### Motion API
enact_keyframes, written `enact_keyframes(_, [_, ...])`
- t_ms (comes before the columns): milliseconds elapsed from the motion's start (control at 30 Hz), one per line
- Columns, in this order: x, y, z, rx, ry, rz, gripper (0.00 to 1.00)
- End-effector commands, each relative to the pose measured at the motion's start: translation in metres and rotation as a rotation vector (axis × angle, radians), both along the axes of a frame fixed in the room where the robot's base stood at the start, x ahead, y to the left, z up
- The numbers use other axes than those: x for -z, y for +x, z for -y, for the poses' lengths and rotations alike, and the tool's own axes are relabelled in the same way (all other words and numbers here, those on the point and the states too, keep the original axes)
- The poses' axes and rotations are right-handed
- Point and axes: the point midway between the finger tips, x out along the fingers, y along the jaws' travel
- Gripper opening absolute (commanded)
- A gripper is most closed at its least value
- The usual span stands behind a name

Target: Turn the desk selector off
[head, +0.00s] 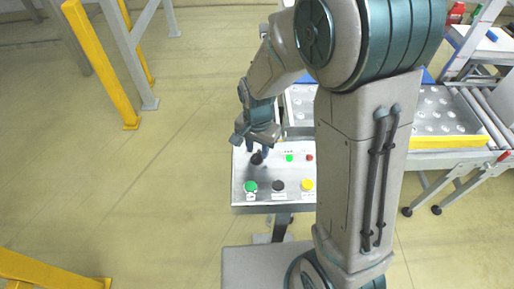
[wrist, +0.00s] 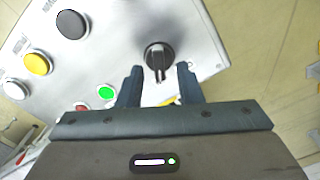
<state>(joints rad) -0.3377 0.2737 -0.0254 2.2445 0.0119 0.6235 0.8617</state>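The desk selector (wrist: 159,57) is a black rotary knob on the light grey control desk (wrist: 120,45). In the wrist view its grip bar points down the picture, towards my gripper. My gripper (wrist: 160,83) is open, with one finger on each side of the lower end of the knob's bar. I see a gap between the fingers and cannot tell if either touches the knob. In the head view my gripper (head: 258,147) is above the upper left of the desk (head: 240,198), and the selector (head: 257,158) shows just below it.
A conveyor (head: 485,115) stands at right; yellow posts (head: 100,60) stand at left. Open floor lies left.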

Motion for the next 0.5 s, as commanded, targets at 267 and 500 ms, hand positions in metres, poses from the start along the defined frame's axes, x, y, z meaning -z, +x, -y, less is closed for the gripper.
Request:
enact_keyframes(267, [0.0098,-0.0002,0.0003,0.0,0.0,0.0,0.33])
enact_keyframes(500, [0.0096,-0.0001,0.0003,0.0,0.0,0.0,0.1])
